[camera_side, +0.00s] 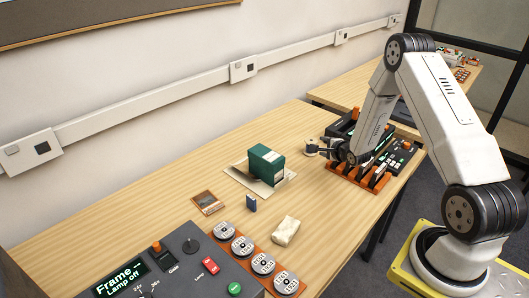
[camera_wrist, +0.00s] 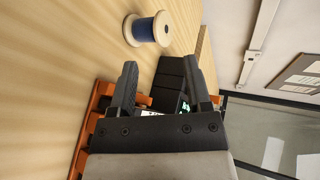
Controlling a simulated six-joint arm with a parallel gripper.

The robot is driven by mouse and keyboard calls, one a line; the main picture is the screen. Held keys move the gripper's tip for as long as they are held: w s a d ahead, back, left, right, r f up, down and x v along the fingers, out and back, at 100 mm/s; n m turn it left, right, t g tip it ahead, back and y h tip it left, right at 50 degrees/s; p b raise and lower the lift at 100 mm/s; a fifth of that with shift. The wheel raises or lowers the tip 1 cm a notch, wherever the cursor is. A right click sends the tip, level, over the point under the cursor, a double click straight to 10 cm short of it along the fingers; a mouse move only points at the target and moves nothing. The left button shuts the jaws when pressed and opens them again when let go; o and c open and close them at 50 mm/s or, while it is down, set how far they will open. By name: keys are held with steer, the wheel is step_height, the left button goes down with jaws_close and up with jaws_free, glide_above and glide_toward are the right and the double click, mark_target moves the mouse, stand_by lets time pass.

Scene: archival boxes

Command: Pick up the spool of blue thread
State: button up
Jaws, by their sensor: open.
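The spool of blue thread (camera_wrist: 147,30) shows in the wrist view at the top, left of centre, with pale wooden flanges and dark blue thread between them. It rests on the wooden table beyond my fingertips. My gripper (camera_wrist: 161,65) is open, its two dark fingers apart, with nothing between them. In the side view, my gripper (camera_side: 326,149) is low over the table's far right part. A small pale-ended object, which looks like the spool (camera_side: 310,147), is just left of the fingertips. I cannot tell the exact gap there.
An orange-framed rack of dark equipment (camera_side: 360,178) is close beneath and beside my wrist. A green box (camera_side: 266,164) stands on a pale sheet, with a small blue block (camera_side: 251,203), a picture card (camera_side: 208,203) and a whitish lump (camera_side: 286,231) nearer. A control panel (camera_side: 180,268) fills the front.

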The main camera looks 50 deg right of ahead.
steer(key=shift+d, duration=0.15)
steer(key=shift+x, duration=1.25)
steer(key=shift+w+f, duration=0.15)
steer(key=shift+x, duration=2.4)
steer(key=shift+d+f, duration=0.15)
steer(key=shift+c, duration=0.2)
jaws_close()
